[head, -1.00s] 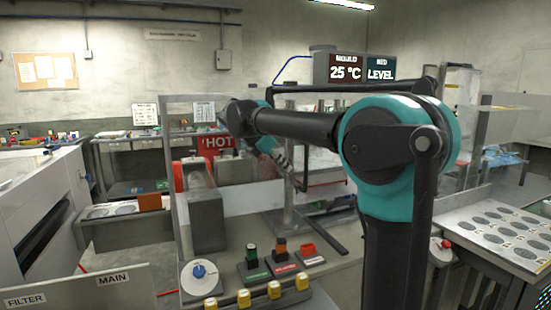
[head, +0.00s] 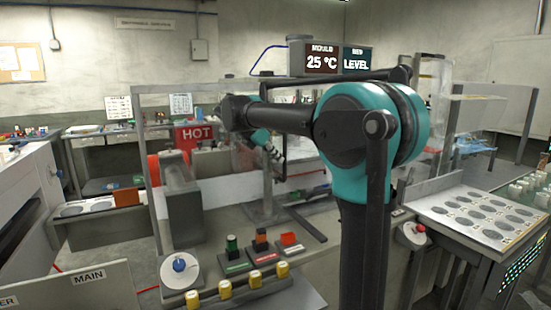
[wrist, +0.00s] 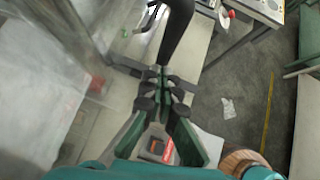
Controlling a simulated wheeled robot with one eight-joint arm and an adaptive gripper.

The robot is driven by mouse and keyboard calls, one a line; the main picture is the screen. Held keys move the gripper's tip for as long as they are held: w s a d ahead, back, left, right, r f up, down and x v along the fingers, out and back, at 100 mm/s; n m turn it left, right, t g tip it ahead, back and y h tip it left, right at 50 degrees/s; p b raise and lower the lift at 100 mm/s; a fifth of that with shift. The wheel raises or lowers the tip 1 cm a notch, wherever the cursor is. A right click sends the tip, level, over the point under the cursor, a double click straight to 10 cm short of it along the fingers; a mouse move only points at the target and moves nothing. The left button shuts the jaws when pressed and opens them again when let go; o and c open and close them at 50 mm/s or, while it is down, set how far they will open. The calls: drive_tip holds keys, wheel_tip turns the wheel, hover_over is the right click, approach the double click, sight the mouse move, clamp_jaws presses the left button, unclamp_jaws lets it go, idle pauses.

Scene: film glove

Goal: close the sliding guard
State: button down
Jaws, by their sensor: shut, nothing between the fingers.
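The sliding guard looks like a clear panel in a grey frame (head: 180,88), standing at the left of the machine in the head view. A hazy clear panel (wrist: 50,85) fills the left of the wrist view; it may be the same guard. My gripper (head: 281,172) is beyond my elbow in the head view, low over the machine bed and right of the framed panel. In the wrist view its fingertips (wrist: 163,76) are together with nothing between them. A thick dark bar (wrist: 177,28) lies just beyond the tips; I cannot tell whether they touch it.
A red HOT sign (head: 195,134) is behind the panel. A readout (head: 337,58) shows 25 °C and LEVEL. A tray of discs (head: 478,215) stands right, near a red stop button (head: 420,228).

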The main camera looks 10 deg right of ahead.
drive_tip(key=w+d, duration=0.4)
drive_tip(key=d, duration=1)
drive_tip(key=w+d, duration=0.5)
drive_tip(key=d, duration=0.9)
drive_tip(key=w+d, duration=0.4)
drive_tip(key=d, duration=1)
drive_tip(key=shift+w+d, duration=0.25)
drive_tip(key=shift+w, duration=0.15)
drive_tip(key=shift+r, duration=0.1)
